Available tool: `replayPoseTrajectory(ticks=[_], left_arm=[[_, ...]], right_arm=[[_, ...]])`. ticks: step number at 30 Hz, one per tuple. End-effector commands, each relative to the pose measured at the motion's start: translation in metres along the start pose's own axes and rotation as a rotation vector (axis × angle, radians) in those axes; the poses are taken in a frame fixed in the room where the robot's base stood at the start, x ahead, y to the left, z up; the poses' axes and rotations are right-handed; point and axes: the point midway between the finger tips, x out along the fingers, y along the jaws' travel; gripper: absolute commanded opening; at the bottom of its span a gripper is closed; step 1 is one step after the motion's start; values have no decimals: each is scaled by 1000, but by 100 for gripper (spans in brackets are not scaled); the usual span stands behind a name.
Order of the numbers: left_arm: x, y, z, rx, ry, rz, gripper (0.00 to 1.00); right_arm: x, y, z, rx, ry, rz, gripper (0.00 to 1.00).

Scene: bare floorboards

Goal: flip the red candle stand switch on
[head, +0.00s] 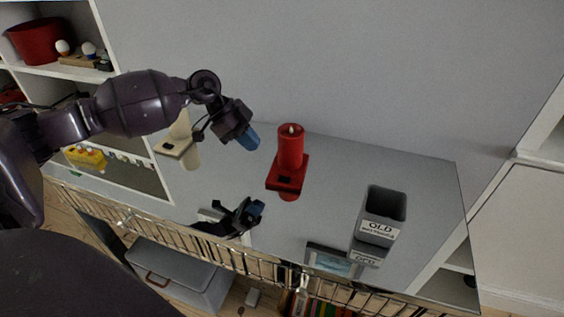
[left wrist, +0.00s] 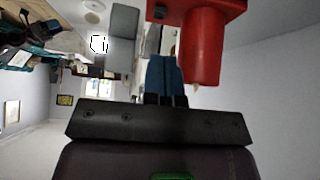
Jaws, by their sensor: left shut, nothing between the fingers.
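The red candle stand (head: 287,174) stands upright on the glossy grey top (head: 335,190). It has a round red candle (head: 290,146) and a flat base with a small dark switch (head: 284,181) at its front. My left gripper (head: 252,139) is shut and empty, in the air to the left of the candle, its blue fingers apart from it. In the left wrist view the blue fingers (left wrist: 162,75) are together, and the candle (left wrist: 203,48) appears upside down beside them. The switch (left wrist: 159,12) shows near the top edge there. My right gripper is in neither view.
A cream candle stand (head: 175,146) is behind my left wrist. A grey box marked OLD (head: 381,216) stands at the right. The wall (head: 360,70) rises behind. The shiny top mirrors my gripper and the objects. A metal rail (head: 265,266) runs along the front.

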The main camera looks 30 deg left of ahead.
Motion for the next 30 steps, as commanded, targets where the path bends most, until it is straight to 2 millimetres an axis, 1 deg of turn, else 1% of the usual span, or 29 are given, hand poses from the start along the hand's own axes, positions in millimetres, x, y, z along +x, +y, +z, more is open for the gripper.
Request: replayPoseTrajectory(ticks=[3,8,11,13,17,23,27,30], left_arm=[[0,0,0,0,0,0,0],[0,0,0,0,1,0,0],[3,0,0,0,2,1,0],[9,0,0,0,2,2,0],[27,0,1,-1,3,5,0],[62,1,1,-2,3,6,0],[82,1,1,-1,2,5,0],[92,0,1,-2,2,3,0]], right_arm=[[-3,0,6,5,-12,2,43],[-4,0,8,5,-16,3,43],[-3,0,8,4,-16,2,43],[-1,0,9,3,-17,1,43],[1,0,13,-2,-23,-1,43],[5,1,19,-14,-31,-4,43],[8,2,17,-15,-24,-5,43],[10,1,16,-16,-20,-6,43]])
